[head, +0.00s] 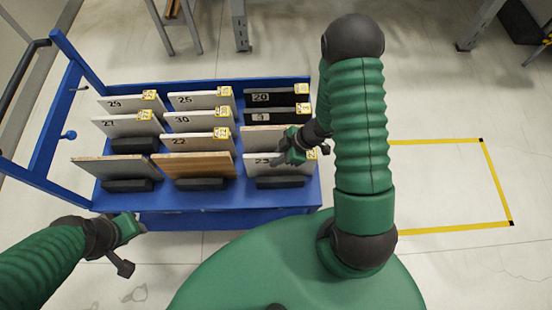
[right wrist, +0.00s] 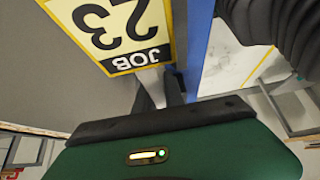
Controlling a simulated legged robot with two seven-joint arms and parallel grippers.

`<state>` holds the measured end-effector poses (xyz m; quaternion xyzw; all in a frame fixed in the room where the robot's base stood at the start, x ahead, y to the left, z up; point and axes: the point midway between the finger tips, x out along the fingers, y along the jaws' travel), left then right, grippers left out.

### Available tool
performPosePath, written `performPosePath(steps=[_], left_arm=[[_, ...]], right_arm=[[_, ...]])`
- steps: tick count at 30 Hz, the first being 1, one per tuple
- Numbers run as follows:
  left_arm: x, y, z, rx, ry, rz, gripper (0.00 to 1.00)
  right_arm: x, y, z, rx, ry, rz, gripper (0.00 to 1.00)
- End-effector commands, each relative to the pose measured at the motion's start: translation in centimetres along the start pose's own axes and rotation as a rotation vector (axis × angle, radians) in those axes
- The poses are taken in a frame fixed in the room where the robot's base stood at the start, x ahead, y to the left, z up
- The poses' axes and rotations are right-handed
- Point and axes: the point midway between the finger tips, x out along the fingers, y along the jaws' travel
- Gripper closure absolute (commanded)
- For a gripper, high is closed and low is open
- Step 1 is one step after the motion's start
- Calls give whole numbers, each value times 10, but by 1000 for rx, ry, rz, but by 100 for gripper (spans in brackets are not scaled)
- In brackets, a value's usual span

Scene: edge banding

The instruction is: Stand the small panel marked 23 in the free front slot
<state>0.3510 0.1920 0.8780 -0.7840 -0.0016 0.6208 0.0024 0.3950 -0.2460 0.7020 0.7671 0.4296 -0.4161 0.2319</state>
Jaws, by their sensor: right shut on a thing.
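The small grey panel marked 23 (head: 258,161) stands nearly upright at the front right of the blue rack cart, over a black slot holder (head: 280,182). I cannot tell whether its lower edge is fully seated. My right gripper (head: 284,160) is shut on its upper right part. In the right wrist view the panel's yellow-edged label (right wrist: 122,30) reads 23 and JOB upside down, close to the dark fingers (right wrist: 160,88). My left gripper (head: 136,227) hangs off the cart's front left corner, away from any panel; its jaw state is unclear.
The blue cart (head: 225,198) holds several panels in rows. A grey panel (head: 115,167) and a brown panel (head: 193,166) stand left of panel 23. Panel 22 (head: 185,142) and a light panel (head: 262,133) stand behind. Yellow-taped floor (head: 450,180) at right is empty.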

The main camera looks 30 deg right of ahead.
Motion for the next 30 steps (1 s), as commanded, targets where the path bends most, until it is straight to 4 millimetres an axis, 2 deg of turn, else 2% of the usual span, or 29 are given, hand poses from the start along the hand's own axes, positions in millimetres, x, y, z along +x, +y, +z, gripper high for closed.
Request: performPosePath(steps=[3, 4, 9, 19, 23, 30], left_arm=[[0, 0, 0, 0, 0, 0, 64], [0, 0, 0, 0, 0, 0, 64], [0, 0, 0, -1, 0, 0, 64], [-3, 0, -1, 0, 0, 0, 64], [-13, 0, -3, 0, 0, 0, 64], [-35, 0, -8, 0, 0, 0, 64]], right_arm=[[1, 0, -1, -1, -1, 0, 100], [1, 0, -1, -1, -2, -1, 84], [0, 0, 0, 0, -1, -1, 65], [-5, 1, -1, -1, -1, 0, 65], [-30, 1, -3, 0, -2, 2, 65], [-93, 1, -4, -2, -1, 2, 65]])
